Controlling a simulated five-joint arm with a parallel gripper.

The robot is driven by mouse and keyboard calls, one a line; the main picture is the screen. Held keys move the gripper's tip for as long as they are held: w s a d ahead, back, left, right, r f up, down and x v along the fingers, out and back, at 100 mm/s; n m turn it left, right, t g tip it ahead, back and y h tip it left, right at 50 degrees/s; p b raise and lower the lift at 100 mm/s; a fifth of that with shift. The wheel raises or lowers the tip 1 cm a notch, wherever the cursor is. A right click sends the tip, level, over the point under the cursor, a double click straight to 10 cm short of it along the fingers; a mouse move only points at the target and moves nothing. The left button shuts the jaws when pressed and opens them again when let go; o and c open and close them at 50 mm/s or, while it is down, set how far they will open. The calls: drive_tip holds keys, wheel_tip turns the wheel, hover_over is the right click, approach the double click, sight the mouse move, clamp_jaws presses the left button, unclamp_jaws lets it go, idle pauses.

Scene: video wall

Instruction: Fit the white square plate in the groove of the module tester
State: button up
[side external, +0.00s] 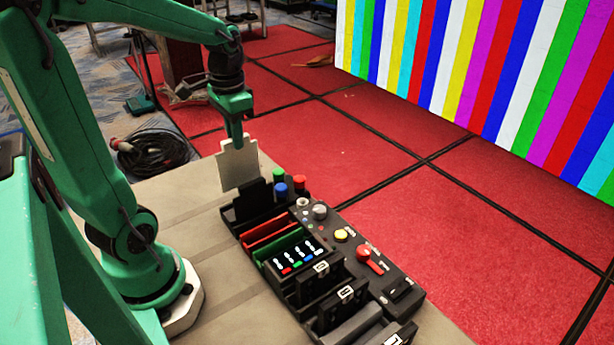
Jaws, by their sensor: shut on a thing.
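The white square plate (238,170) is upright in the side external view. My green gripper (236,143) is shut on its top edge. The plate hangs at the far left end of the module tester (333,250), beside and partly behind a black upright plate (254,200) there. I cannot tell whether the white plate touches the tester. The tester is a black panel with a row of slots along its left side. A red plate (270,232) and a green plate (280,243) stand in slots nearer the camera. The groove for the white plate is not clearly visible.
The tester's right side carries knobs, buttons and a red lever (369,257). Numbered black modules (343,299) stand at its near end. The grey table (190,213) is clear left of the tester. A striped video wall (490,75) stands beyond red floor panels.

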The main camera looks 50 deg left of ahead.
drive_tip(key=r, duration=0.7)
drive_tip(key=shift+w+d+r, duration=0.1)
drive_tip(key=shift+d+r, duration=0.1)
drive_tip(key=d, duration=2.7)
drive_tip(key=shift+f, duration=2.75)
